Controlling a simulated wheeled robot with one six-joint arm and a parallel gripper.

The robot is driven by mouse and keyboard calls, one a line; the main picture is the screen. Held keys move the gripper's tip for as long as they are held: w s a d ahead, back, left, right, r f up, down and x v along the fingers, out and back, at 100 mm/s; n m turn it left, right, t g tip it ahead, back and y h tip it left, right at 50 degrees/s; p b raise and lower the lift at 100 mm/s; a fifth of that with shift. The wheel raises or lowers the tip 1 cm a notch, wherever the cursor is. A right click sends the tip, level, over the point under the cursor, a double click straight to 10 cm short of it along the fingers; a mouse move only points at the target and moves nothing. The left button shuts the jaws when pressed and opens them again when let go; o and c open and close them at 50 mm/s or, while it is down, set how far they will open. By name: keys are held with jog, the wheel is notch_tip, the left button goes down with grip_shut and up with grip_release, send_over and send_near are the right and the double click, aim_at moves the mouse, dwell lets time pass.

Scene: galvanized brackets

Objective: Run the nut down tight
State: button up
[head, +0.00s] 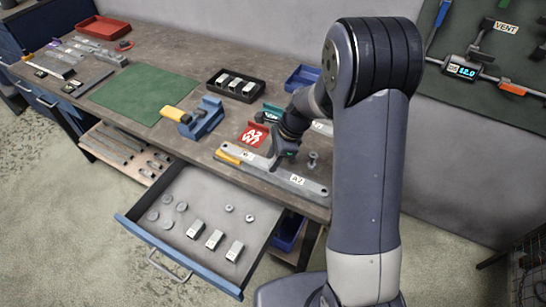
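A long galvanized bar or bracket (255,173) lies along the front of the bench, with a yellow piece (232,153) at its left end and a white label at its right. My gripper (275,160) reaches down to the bar's left half, and its fingertips are too small and dark to tell whether they hold anything. A small grey piece of hardware (312,158), perhaps a bolt with a nut, stands behind the bar, right of my gripper and apart from it. I cannot make out a nut at my fingertips.
A blue vise (203,119) with a yellow handle and a red marked block (254,134) stand near the bar. An open drawer (150,233) juts out below, holding discs and blocks. A black tray (232,92) sits behind. The green mat (143,93) is clear.

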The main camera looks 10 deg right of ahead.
jog(key=n+g, duration=0.1)
jog(key=n, duration=0.1)
jog(key=n+g, duration=0.1)
jog(key=n, duration=0.2)
jog(key=shift+h+p, duration=0.3)
jog(key=n+g+h, duration=0.1)
jog(key=n, duration=0.4)
jog(key=shift+n+p, duration=0.3)
grip_shut()
